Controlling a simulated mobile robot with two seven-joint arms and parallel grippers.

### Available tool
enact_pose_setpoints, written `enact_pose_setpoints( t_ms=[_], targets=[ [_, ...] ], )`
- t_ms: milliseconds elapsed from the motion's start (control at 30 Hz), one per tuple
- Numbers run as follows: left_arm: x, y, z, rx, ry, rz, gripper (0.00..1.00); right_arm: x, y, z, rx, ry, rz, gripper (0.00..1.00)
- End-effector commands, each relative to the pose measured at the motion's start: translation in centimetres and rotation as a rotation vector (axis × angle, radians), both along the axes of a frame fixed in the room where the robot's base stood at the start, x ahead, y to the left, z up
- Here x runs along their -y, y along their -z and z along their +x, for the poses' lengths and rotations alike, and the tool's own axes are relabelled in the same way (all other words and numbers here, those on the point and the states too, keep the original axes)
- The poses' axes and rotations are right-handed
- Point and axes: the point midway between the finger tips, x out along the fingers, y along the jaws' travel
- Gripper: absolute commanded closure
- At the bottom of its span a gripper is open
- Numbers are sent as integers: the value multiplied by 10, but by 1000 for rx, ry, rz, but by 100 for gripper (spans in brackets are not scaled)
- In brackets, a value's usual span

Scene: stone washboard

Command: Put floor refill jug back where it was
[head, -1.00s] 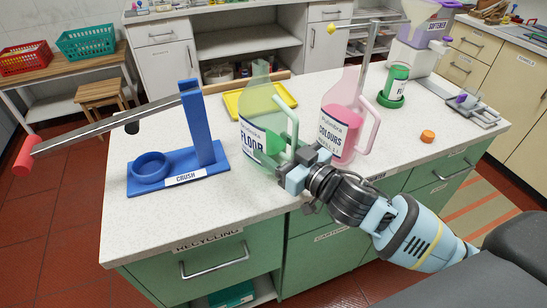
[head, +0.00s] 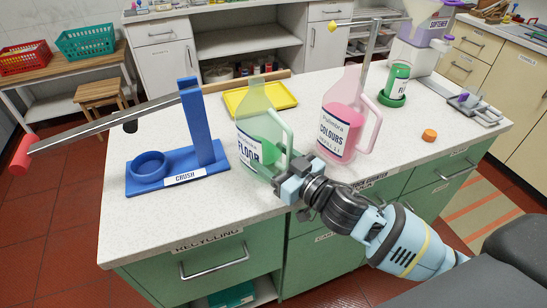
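The floor refill jug (head: 249,152) is see-through green with a white FLOOR label, a pale handle and some green liquid. It stands about upright at the counter's front middle, right of the blue crush stand. My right gripper (head: 290,177) is at the lower part of its handle, on the right side, and appears shut on it. The fingertips are partly hidden against the jug. Whether the jug's base rests on the counter is hard to tell. My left gripper is not in view.
A pink COLOURS jug (head: 341,125) stands close on the right. The blue crush stand (head: 205,140) with a long lever is on the left. A yellow tray (head: 262,97) lies behind. An orange cap (head: 429,135) and a green bottle (head: 397,80) are further right. The front left counter is clear.

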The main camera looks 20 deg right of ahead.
Motion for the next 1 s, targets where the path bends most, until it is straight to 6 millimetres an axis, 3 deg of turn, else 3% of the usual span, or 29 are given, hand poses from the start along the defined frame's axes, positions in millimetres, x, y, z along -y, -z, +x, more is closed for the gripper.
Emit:
enact_pose_setpoints(
  t_ms=[33, 167, 533, 1000],
  targets=[
    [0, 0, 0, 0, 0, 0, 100, 0, 1, 0, -1, 0, 0, 31],
    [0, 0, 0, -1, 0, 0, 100, 0, 1, 0, -1, 0, 0, 14],
    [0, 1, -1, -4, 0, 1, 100, 1, -2, -2, -1, 0, 0, 14],
    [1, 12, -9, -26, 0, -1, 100, 29, 2, -65, -7, 0, 0, 14]
  ],
)
